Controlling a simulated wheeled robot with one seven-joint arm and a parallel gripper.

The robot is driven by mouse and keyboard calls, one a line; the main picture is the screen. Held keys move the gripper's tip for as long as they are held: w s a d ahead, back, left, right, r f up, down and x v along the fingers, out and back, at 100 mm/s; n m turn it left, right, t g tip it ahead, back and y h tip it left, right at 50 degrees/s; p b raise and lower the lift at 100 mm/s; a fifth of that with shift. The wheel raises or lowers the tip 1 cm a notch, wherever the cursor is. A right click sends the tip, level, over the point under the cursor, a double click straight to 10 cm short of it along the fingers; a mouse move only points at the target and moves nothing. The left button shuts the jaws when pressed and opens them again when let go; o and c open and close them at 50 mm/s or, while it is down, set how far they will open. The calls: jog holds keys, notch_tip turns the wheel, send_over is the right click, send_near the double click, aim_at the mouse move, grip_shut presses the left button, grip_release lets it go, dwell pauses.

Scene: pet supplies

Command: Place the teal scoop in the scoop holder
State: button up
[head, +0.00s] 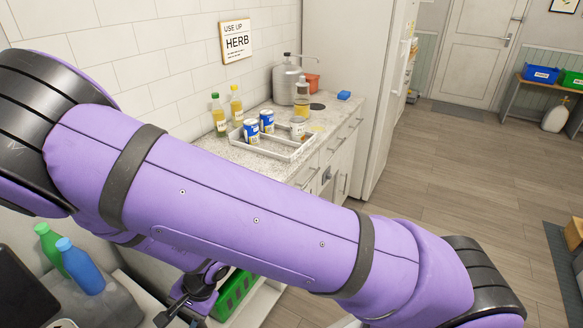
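I cannot make out a teal scoop or a scoop holder in the head view. My purple arm crosses the picture from the left edge to the lower right and hides much of the middle. A dark end part, which looks like my gripper (184,306), shows below the arm at the lower left, near a low white surface. Its fingers are too small and partly hidden, so I cannot tell whether they are open or hold anything.
A counter (240,157) bears a white tray (278,158) with cans, bottles and a metal canister (287,84). A green crate (235,295) sits below my arm. Green (50,240) and blue (80,266) bottles stand lower left. Open floor (460,180) lies right.

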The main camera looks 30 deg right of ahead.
jog(key=d+r+n+g+y, duration=0.15)
jog(key=d+r, duration=0.25)
jog(key=r, duration=1)
jog(key=d+r+n+g+y, duration=0.1)
jog(key=d+r+n, duration=0.25)
jog(key=r, duration=1.05)
jog(key=s+d+r+n+t+h, duration=0.1)
jog(key=s+d+r+t+h, duration=0.3)
jog(key=d+r, duration=0.5)
jog(key=s+d+r+n+t+h, duration=0.2)
jog(key=s+d+r, duration=0.6)
jog(key=d, duration=0.9)
jog(key=r+t+h, duration=0.1)
jog(key=t+h, duration=0.1)
jog(key=shift+d+r+n+h, duration=0.3)
jog(key=shift+d+r+h, duration=0.05)
jog(key=shift+r, duration=0.05)
jog(key=shift+d, duration=0.1)
